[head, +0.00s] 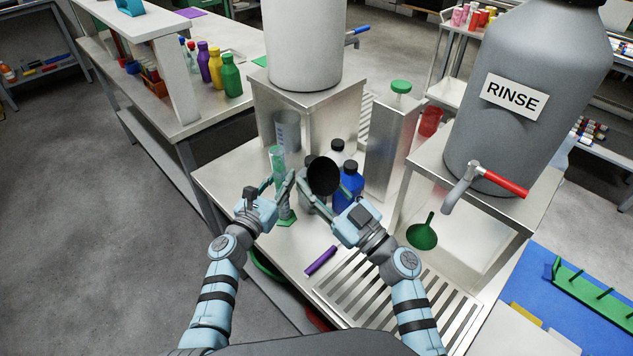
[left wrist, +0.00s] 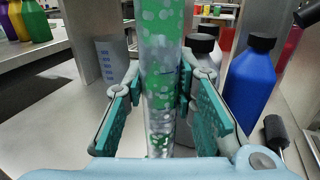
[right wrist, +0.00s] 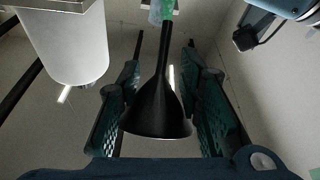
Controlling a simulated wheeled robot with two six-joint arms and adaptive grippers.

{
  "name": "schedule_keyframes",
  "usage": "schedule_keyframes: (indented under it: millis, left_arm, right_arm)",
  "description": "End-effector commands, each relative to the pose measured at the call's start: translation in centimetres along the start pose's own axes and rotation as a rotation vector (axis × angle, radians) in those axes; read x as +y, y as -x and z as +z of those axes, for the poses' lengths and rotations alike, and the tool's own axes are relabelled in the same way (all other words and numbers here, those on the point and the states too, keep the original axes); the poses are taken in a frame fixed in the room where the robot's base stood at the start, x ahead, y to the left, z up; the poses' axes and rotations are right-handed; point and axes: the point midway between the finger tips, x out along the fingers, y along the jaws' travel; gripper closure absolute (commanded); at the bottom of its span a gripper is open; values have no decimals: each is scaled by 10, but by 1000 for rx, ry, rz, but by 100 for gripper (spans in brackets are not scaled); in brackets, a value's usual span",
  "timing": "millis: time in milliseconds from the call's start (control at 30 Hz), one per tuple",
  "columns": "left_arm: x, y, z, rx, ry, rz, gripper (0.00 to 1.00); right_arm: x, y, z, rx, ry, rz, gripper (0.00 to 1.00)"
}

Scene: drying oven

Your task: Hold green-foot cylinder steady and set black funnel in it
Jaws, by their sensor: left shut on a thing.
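The clear cylinder (head: 277,165) with a green foot (head: 286,217) stands upright on the steel bench. My left gripper (head: 277,186) is shut on its tube, which shows between the pads in the left wrist view (left wrist: 160,70). The black funnel (head: 323,176) is to the right of the cylinder, its dark mouth facing the head camera. In the right wrist view the funnel (right wrist: 160,105) lies between the fingers of my right gripper (right wrist: 164,45), its stem pointing away toward a green-and-clear piece at the top edge. Whether the pads press on the funnel is unclear.
A blue bottle (head: 349,187) with a black cap stands close behind the right gripper. A clear beaker (head: 288,130) is behind the cylinder. A green funnel (head: 422,235) and a purple marker (head: 321,261) lie toward the front. The grey RINSE tank (head: 530,60) stands at right.

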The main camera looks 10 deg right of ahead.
Motion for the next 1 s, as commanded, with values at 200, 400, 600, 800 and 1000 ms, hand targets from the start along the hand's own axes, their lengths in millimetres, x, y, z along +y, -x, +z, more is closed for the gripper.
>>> schedule_keyframes:
  millis: [200, 400, 600, 800, 1000]
  left_arm:
    - [0, 2, -9, 16, 1, 2, 62]
    - [0, 2, -5, 10, 0, 1, 52]
    - [0, 3, -4, 7, -1, 1, 52]
    - [0, 32, -4, 6, -2, 3, 52]
    - [1, 89, -4, 8, -3, 3, 52]
  right_arm:
    - [0, 0, 0, 1, 0, 0, 67]
    - [0, 0, 0, 1, -1, 0, 67]
    - [0, 0, 0, 1, -1, 0, 67]
    - [0, -1, 0, 2, -1, 0, 67]
    - [0, -1, 0, 2, -1, 0, 67]
